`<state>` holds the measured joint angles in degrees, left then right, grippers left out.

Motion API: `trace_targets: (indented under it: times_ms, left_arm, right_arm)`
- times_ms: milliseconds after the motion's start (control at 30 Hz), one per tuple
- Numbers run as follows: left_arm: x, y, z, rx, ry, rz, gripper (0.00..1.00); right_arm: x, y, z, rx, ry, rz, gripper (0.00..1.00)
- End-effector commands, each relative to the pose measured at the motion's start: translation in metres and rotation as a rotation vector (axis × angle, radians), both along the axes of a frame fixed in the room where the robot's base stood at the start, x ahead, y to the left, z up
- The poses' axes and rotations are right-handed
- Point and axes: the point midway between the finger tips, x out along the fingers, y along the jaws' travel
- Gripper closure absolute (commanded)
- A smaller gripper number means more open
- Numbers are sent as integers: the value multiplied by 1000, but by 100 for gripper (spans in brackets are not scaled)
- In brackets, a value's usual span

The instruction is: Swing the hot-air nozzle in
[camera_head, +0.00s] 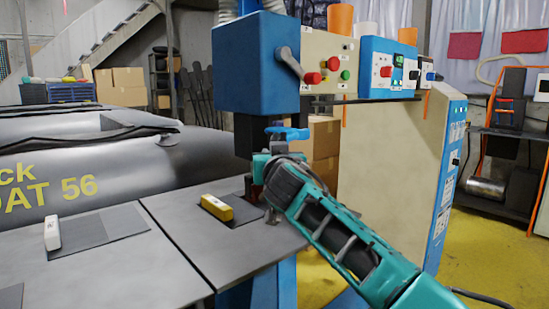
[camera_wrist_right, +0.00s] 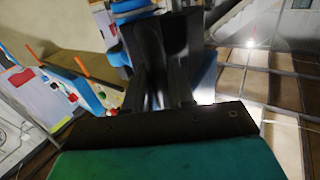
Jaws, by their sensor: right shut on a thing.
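The blue welding machine (camera_head: 255,65) stands in the middle of the head view, with a dark block under its head. A blue lever-like handle (camera_head: 290,133) sticks out below the head at the nozzle area. My right gripper (camera_head: 262,172) is at the nozzle assembly, just below this handle, and is shut on a part there. The jaws and wrist hide most of the held part and the nozzle tip. In the right wrist view, the dark fingers (camera_wrist_right: 163,75) reach towards blue machine parts. My left gripper is not in view.
A grey worktable (camera_head: 110,270) carries a yellow block (camera_head: 217,207) and a white block (camera_head: 52,233) on dark patches. A grey inflatable boat (camera_head: 90,165) lies behind it. The control panel (camera_head: 330,65) and beige cabinet (camera_head: 385,170) stand close to my right arm.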

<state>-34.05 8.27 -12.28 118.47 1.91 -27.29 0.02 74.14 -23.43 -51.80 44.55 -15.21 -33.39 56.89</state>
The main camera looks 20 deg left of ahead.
Motion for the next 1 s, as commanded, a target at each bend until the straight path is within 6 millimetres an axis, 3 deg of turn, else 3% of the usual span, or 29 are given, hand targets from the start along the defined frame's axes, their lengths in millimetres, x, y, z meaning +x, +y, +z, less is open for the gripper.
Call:
trace_targets:
  times_ms: [67, 100, 267, 667, 1000]
  left_arm:
    - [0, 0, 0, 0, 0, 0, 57]
    - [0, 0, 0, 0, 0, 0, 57]
    - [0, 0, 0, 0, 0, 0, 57]
    - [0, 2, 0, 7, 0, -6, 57]
    - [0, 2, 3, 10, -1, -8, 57]
  right_arm:
    - [-2, 3, 3, 4, -5, 9, 100]
    - [-3, 3, 4, 4, -6, 9, 75]
    - [-2, 3, 3, 4, -5, 8, 60]
    - [-5, 0, 1, 4, -1, 5, 60]
    - [-31, -14, 1, 4, -1, 7, 60]
